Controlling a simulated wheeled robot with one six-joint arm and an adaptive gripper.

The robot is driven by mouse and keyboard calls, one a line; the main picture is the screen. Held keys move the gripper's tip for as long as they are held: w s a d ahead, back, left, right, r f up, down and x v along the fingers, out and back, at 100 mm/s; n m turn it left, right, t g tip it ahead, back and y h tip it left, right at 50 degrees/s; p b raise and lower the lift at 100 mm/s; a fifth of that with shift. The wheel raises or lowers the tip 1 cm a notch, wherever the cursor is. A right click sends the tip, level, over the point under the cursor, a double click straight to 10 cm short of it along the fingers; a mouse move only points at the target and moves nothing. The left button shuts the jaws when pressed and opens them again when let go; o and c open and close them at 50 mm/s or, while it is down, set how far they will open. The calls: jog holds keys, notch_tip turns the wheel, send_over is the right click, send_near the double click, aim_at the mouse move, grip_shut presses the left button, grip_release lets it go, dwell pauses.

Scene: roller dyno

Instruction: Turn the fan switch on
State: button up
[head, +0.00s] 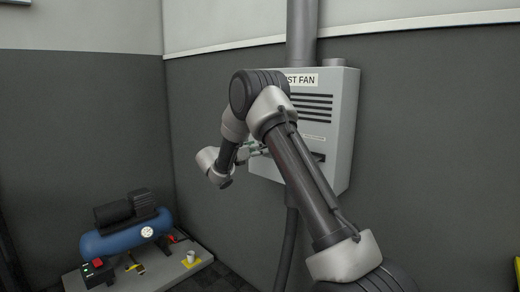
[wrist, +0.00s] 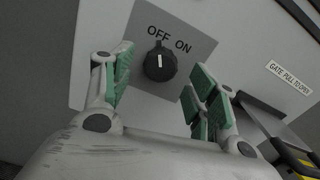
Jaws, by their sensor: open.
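The fan switch is a round black knob (wrist: 159,63) with a white pointer line, on a grey plate (wrist: 196,44) marked OFF and ON. In the wrist view the line points up toward the OFF marking. My gripper (wrist: 162,69) is open, with its green-padded fingers on either side of the knob. A gap shows between the knob and each finger, and I cannot tell how far the fingertips are from the plate. In the head view the light grey fan box (head: 343,110) hangs on the wall, its label partly hidden by my arm. My gripper (head: 256,149) is at its lower front; the knob is hidden there.
A label (wrist: 289,78) reading GATE PULL TO OPEN and a dark part (wrist: 258,114) lie right of the switch. A duct (head: 301,35) rises from the box and a dark hose (head: 287,245) hangs below.

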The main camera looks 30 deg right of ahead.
jog(key=shift+x, duration=1.6)
